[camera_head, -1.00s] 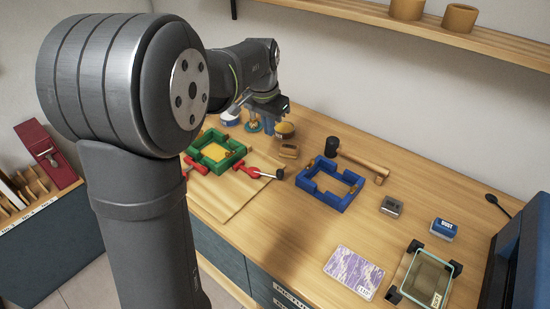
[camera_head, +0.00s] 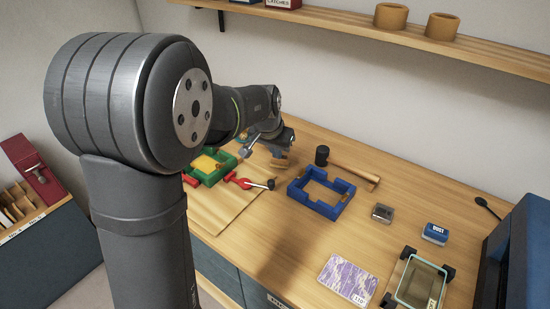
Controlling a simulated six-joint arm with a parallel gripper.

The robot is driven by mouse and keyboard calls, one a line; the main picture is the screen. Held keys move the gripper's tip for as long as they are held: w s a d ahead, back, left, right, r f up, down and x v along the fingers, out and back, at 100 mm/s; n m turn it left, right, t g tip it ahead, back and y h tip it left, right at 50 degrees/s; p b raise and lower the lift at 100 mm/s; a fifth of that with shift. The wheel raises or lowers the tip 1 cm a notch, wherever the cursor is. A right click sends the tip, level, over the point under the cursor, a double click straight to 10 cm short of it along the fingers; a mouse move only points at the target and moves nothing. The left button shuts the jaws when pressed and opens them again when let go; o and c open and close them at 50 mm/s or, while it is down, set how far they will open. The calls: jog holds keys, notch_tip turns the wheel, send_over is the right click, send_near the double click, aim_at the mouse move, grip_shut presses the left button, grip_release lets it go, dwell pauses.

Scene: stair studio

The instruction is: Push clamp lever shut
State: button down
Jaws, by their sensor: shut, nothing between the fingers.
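A red toggle clamp (camera_head: 238,181) sits at the right side of the green frame (camera_head: 218,176), on a wooden board (camera_head: 213,210). Its lever points right and ends in a black knob (camera_head: 270,184); it looks low, close to the bench. A second red clamp (camera_head: 189,180) shows at the frame's left, partly behind my arm. My gripper (camera_head: 246,150) is shut and empty, above and behind the frame and the near clamp, apart from the lever. Its fingertips are small and hard to make out. A yellow piece (camera_head: 207,163) lies inside the green frame.
A blue frame (camera_head: 320,193) stands right of the lever, with a mallet (camera_head: 345,168) behind it. A purple card (camera_head: 347,279) and a glass-topped box (camera_head: 419,282) are at the front right. The bench between is clear.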

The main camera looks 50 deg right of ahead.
jog(key=x, duration=0.8)
jog(key=shift+d+f, duration=0.1)
jog(key=shift+f, duration=0.2)
jog(key=a, duration=0.2)
jog(key=shift+s+a+r, duration=0.2)
jog(key=shift+a+r, duration=0.05)
jog(key=shift+a, duration=0.15)
jog(key=shift+s+a, duration=0.1)
jog(key=shift+a, duration=0.55)
